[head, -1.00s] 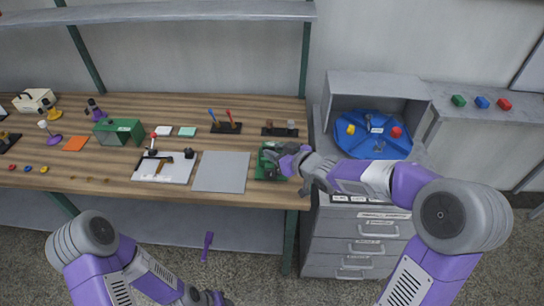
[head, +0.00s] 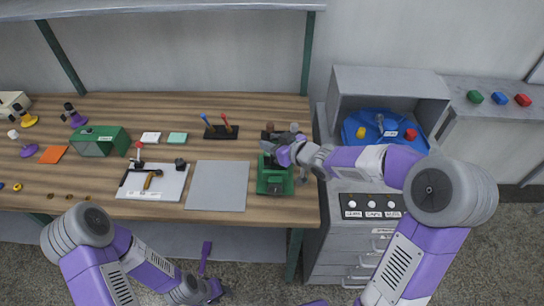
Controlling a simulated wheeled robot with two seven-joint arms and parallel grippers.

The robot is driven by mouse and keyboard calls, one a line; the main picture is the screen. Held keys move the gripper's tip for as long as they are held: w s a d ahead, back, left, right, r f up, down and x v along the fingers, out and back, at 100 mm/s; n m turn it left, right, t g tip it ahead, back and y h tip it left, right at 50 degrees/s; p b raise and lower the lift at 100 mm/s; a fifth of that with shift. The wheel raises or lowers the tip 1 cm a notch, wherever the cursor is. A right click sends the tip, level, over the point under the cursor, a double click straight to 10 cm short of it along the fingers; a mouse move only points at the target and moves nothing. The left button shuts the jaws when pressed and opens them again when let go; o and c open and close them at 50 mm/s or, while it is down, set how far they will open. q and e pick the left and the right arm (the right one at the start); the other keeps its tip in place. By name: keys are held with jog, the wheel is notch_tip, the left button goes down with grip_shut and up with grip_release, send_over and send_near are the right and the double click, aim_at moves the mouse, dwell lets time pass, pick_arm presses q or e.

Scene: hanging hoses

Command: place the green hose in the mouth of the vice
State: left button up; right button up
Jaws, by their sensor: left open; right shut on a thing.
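The green vice (head: 275,180) stands near the right end of the wooden bench. My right gripper (head: 272,150) is at the back of the vice, above its upper part. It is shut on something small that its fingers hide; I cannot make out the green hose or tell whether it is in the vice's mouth. My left gripper (head: 212,272) is low at the bottom of the view, in front of the bench and far from the vice. It is open, with no object seen in it.
A grey mat (head: 218,186) lies left of the vice, and a white board with tools (head: 152,188) beyond it. A dark rack (head: 221,132) stands behind. A grey cabinet (head: 335,235) with a blue round tray (head: 365,122) stands on the right.

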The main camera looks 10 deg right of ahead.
jog(key=shift+f+b, duration=1.05)
jog(key=shift+f, duration=1.2)
jog(key=shift+f, duration=0.2)
jog(key=o, duration=1)
jog(key=shift+r, duration=0.1)
